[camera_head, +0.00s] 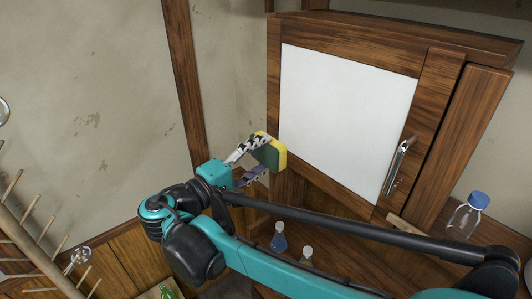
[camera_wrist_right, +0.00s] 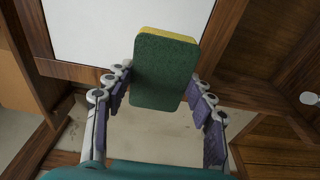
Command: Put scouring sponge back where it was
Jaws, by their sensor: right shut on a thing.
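The scouring sponge (camera_head: 270,152), yellow with a dark green scouring side, is held up in the air in front of the wooden cabinet's left edge. My right gripper (camera_head: 256,158) is shut on the sponge. In the right wrist view the sponge (camera_wrist_right: 165,70) stands upright between the fingers of the right gripper (camera_wrist_right: 160,95), green face toward the camera, its yellow edge along the top. My left gripper is not in view.
A wooden cabinet (camera_head: 402,62) with a white door panel (camera_head: 345,105) and metal handle (camera_head: 397,165) stands at the right. Below are a blue-liquid flask (camera_head: 279,241), another small flask (camera_head: 306,256) and a blue-capped bottle (camera_head: 466,215). A wooden peg rack (camera_head: 30,245) stands at the left.

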